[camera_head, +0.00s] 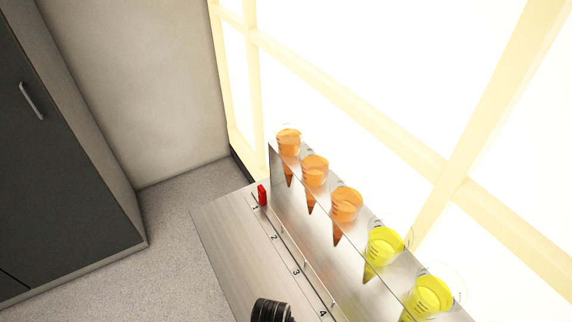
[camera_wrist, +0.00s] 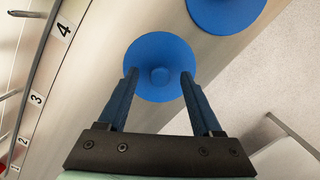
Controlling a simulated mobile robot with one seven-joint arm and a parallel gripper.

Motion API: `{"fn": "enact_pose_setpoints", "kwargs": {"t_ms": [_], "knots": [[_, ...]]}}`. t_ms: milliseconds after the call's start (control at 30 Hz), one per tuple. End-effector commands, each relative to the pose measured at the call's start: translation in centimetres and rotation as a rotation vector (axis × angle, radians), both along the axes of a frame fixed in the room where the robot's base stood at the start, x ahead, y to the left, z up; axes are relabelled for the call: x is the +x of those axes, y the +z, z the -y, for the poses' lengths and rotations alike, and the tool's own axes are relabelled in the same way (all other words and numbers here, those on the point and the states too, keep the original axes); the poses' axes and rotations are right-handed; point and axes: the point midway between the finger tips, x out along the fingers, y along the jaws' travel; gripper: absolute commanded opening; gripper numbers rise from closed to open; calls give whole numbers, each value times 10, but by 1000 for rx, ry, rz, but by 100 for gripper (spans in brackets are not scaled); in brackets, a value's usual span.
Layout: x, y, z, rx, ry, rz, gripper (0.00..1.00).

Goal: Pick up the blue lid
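A round blue lid (camera_wrist: 160,46) with a small knob in its middle lies on the metal shelf surface in the wrist view. My gripper (camera_wrist: 158,74) is open. I cannot tell how far above the lid the fingertips are. A second blue lid (camera_wrist: 226,10) lies beyond it, cut off by the top edge. No blue lid shows in the head view.
The metal shelf (camera_head: 225,225) carries a row of numbers. Orange cups (camera_head: 315,168) and yellow cups (camera_head: 385,246) sit in its raised rack. A small red object (camera_head: 262,195) stands by number 1. A dark cabinet (camera_head: 60,160) is at left.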

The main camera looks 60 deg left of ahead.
Motion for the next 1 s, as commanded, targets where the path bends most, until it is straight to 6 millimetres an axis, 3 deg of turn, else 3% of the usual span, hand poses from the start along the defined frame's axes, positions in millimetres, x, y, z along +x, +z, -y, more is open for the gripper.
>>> {"fn": "enact_pose_setpoints", "kwargs": {"t_ms": [33,367,767,1000], "knots": [[0,0,0,0,0,0,58],[0,0,0,0,0,0,0],[0,4,0,0,0,1,0],[1,39,-1,2,1,3,0]]}}
